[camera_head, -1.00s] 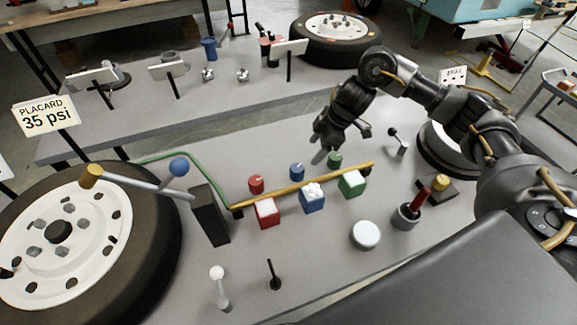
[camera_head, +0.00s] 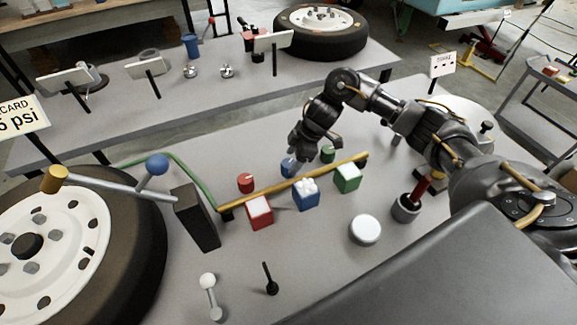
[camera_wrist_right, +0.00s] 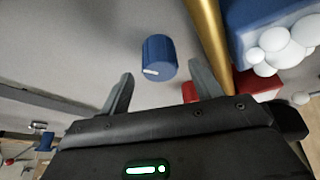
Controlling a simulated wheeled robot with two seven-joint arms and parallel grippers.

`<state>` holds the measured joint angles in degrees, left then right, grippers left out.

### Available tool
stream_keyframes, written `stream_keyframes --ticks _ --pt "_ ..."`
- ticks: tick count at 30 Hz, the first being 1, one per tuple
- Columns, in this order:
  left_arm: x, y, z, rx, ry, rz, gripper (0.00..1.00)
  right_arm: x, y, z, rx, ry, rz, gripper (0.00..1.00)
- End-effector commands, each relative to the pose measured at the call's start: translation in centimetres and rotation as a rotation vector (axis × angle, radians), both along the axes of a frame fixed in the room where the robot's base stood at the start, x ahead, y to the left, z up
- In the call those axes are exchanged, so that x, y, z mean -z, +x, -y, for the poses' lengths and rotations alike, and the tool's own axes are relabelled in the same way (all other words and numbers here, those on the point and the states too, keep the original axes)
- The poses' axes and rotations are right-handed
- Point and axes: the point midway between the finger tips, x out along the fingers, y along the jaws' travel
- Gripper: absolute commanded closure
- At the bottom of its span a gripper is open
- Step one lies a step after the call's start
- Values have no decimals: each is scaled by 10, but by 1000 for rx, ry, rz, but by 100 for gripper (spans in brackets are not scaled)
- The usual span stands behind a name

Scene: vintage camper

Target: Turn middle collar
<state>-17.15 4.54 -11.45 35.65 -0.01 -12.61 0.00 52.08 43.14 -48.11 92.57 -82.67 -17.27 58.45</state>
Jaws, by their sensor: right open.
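Three small round collars stand behind a long brass bar (camera_head: 290,187): red (camera_head: 245,183), blue (camera_head: 287,168) in the middle and green (camera_head: 327,153). My right gripper (camera_head: 299,163) is open just above and beside the blue collar, partly hiding it in the head view. In the right wrist view, the blue collar (camera_wrist_right: 158,55) has a ridged side and a white mark on its face. It lies just ahead of the gap between my open fingertips (camera_wrist_right: 160,78), with no visible contact. My left gripper is out of view.
In front of the bar stand a red block (camera_head: 260,212), a blue block with white balls (camera_head: 306,195) and a green block (camera_head: 347,178). A black block (camera_head: 196,218) stands left, near a wheel (camera_head: 55,240). A white disc (camera_head: 365,229) lies front right.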

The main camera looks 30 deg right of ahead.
Motion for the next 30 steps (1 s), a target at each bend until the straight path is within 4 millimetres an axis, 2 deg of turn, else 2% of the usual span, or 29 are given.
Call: stream_keyframes --ticks 3,9,19,30 --pt "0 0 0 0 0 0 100 17 3 -6 2 0 -2 36" --pt "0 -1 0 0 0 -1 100 34 7 -12 3 0 0 36" --pt "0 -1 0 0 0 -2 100 37 7 -12 3 -1 2 36" --pt "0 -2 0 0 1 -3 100 37 7 -12 3 -1 2 80"
